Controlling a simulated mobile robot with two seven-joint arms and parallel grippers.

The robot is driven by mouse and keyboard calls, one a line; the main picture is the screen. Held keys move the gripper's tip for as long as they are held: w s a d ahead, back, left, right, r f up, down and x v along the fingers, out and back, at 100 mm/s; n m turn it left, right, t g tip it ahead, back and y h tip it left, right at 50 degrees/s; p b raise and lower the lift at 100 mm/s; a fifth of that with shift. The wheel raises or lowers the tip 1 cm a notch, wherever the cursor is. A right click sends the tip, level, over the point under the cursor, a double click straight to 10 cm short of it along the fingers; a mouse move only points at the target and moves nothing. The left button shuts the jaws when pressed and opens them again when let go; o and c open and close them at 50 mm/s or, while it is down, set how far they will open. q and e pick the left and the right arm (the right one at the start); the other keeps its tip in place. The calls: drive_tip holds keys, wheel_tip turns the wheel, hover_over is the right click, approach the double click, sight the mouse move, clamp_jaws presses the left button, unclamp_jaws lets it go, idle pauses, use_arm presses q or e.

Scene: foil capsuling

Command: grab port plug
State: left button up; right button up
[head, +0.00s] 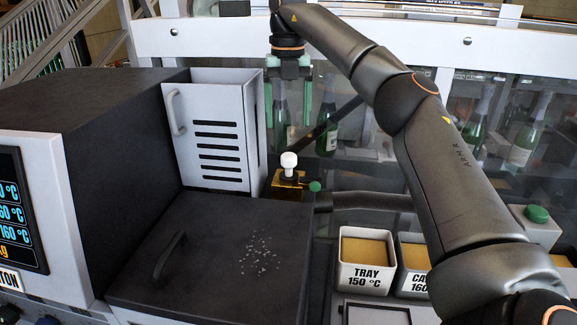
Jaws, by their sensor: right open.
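A white, round-topped plug (289,162) stands upright on a small brass-coloured block (286,187) behind the dark lid; I take it to be the port plug. A small green knob (315,186) sits at the block's right side. My right gripper (293,115) points down with its two green fingers apart and nothing between them. In the picture its fingertips are just above the white plug, with a gap between; the exact depth offset is hard to tell. My left gripper is not in view.
A white slotted panel with a handle (212,135) stands close left of the plug. A dark lid (210,255) with white specks lies in front. Green bottles (327,125) stand behind clear panels.

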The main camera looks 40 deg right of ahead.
sight(289, 154)
wheel_tip(289, 154, down, 11)
drive_tip(key=shift+d+f, duration=0.1)
drive_tip(key=shift+f, duration=0.1)
clamp_jaws()
idle(1.1)
